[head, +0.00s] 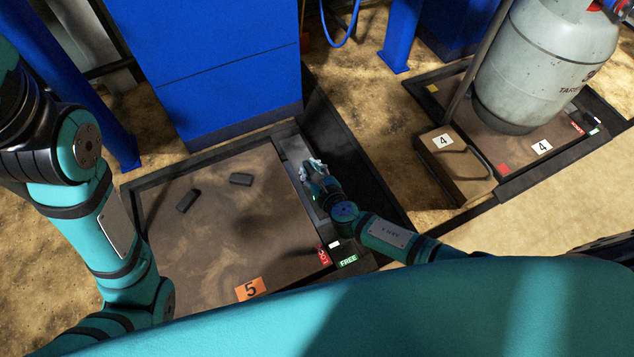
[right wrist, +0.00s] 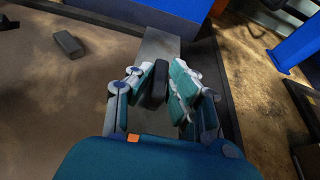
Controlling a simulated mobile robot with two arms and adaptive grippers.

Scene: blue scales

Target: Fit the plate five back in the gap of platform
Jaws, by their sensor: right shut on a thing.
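The large brown plate (head: 225,235), with an orange label reading 5 (head: 250,289), lies inside the dark frame of the platform (head: 165,172). A grey strip (head: 291,149) shows in the gap between the plate's right edge and the frame; it also shows in the right wrist view (right wrist: 158,45). My right gripper (head: 315,164) is over this strip. In the right wrist view its fingers (right wrist: 161,80) are shut on a dark block (right wrist: 158,84). Fingers and palm hide part of the block, and I cannot tell whether it touches the strip. My left gripper is out of view.
Two loose dark blocks (head: 188,201) lie on the plate. A blue cabinet (head: 215,60) stands behind. At right, a grey gas cylinder (head: 545,70) stands on another scale beside a handled box labelled 4 (head: 462,180).

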